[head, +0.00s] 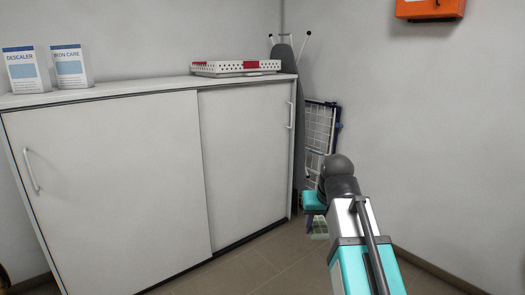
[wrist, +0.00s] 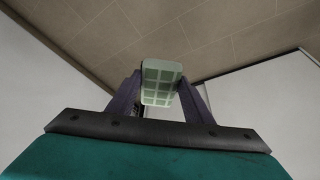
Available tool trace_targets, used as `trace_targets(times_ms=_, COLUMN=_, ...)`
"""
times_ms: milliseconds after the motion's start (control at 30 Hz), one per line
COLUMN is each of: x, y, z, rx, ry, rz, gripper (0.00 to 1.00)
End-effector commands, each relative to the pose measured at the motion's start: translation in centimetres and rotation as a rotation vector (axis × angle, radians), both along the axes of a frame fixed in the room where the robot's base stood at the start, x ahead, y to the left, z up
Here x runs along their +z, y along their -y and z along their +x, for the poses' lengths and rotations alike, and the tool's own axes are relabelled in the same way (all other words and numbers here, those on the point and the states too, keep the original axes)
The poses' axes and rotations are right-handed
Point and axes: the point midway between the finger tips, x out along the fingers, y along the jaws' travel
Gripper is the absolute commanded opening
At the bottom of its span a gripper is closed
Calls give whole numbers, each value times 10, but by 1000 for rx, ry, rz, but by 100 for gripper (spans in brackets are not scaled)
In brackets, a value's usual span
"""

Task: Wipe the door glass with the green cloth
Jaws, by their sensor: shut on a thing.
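My gripper (wrist: 161,88) is shut on the green cloth (wrist: 162,72), a pale green checked piece held between its two dark fingers in the wrist view. In the head view the cloth (head: 319,228) hangs below my gripper (head: 315,214), over the floor near the cabinet's right end. The cloth appears apart from the floor and cabinet. The stacked dryer and its door glass are not in either view.
A white cabinet (head: 108,185) with sliding doors stands at left. Two boxes (head: 48,69) and a white perforated tray (head: 235,69) sit on it. An ironing board (head: 283,58) and a folded rack (head: 318,130) lean in the corner. An orange box (head: 430,8) hangs at right.

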Motion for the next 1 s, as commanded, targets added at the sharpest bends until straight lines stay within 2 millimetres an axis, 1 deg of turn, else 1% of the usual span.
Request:
trace_targets(times_ms=33, x=10, y=-1, z=1, rx=-1, ry=0, rz=-1, gripper=28)
trace_targets(times_ms=267, x=26, y=-1, z=4, rx=-4, ry=0, rz=1, gripper=28)
trace_targets(times_ms=1000, x=90, y=-1, z=16, rx=-6, ry=0, rz=0, gripper=28)
